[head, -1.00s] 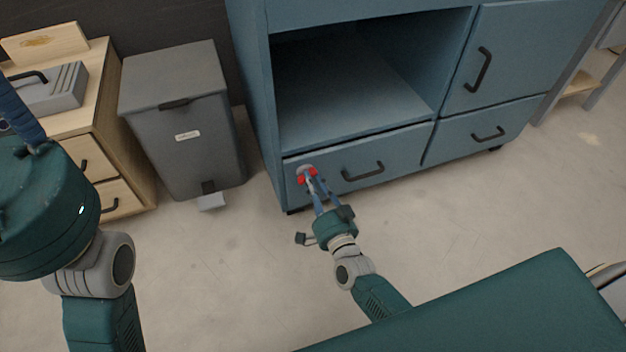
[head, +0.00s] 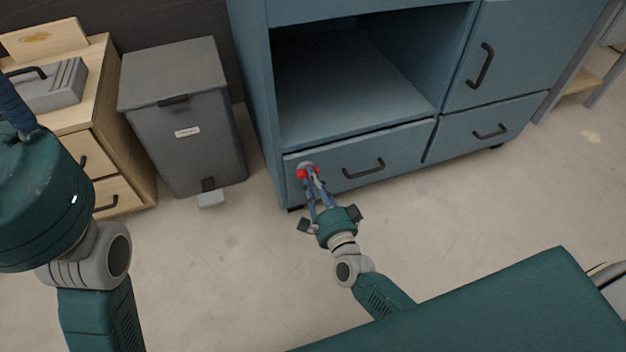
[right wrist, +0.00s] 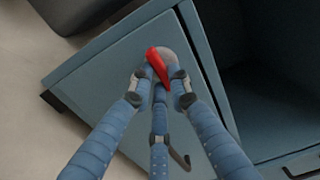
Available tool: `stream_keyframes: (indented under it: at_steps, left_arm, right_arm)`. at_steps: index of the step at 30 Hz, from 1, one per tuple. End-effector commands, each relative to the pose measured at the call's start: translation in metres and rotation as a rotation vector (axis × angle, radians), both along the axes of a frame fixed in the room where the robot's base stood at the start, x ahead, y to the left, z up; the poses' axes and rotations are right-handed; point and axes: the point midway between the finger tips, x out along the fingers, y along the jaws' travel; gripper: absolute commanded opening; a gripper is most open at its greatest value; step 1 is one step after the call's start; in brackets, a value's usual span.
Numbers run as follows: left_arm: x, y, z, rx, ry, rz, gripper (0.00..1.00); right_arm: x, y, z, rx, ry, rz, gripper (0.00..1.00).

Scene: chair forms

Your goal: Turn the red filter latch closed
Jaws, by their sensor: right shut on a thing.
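The red filter latch (head: 308,173) sits on a round grey base on the front of the blue cabinet's lower left drawer. In the right wrist view the red latch (right wrist: 157,66) lies at a slant across the grey disc, between my fingertips. My right gripper (head: 309,178) is shut on the latch, its blue fingers on either side; it also shows in the right wrist view (right wrist: 160,78). The fingers hide part of the latch. My left arm shows at the left edge of the head view; its fingertips are out of frame.
The blue cabinet (head: 262,110) has an open compartment above the drawer and a black drawer handle (head: 363,170) right of the latch. A grey pedal bin (head: 185,130) and a wooden drawer unit (head: 110,120) stand to the left. The floor before the cabinet is clear.

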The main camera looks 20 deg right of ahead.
Motion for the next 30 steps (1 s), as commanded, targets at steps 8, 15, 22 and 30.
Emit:
stream_keyframes:
  at_steps: [8, 15, 22, 30]
  left_arm:
    - [0.0, 0.001, 0.0, -0.004, 0.0, 0.0, 0.36]
    - [0.0, 0.001, 0.0, -0.004, 0.001, 0.0, 0.36]
    - [0.0, 0.001, 0.0, -0.004, 0.001, 0.0, 0.36]
    - [0.001, 0.0, -0.001, 0.001, 0.005, 0.001, 0.36]
  right_arm:
    - [0.0, -0.001, 0.0, 0.011, 0.0, -0.001, 0.0]
    - [0.0, -0.001, 0.0, 0.011, 0.0, -0.001, 0.29]
    - [0.0, 0.0, 0.0, 0.009, 0.0, -0.001, 0.36]
    - [-0.018, -0.001, -0.002, 0.009, 0.003, 0.0, 0.36]
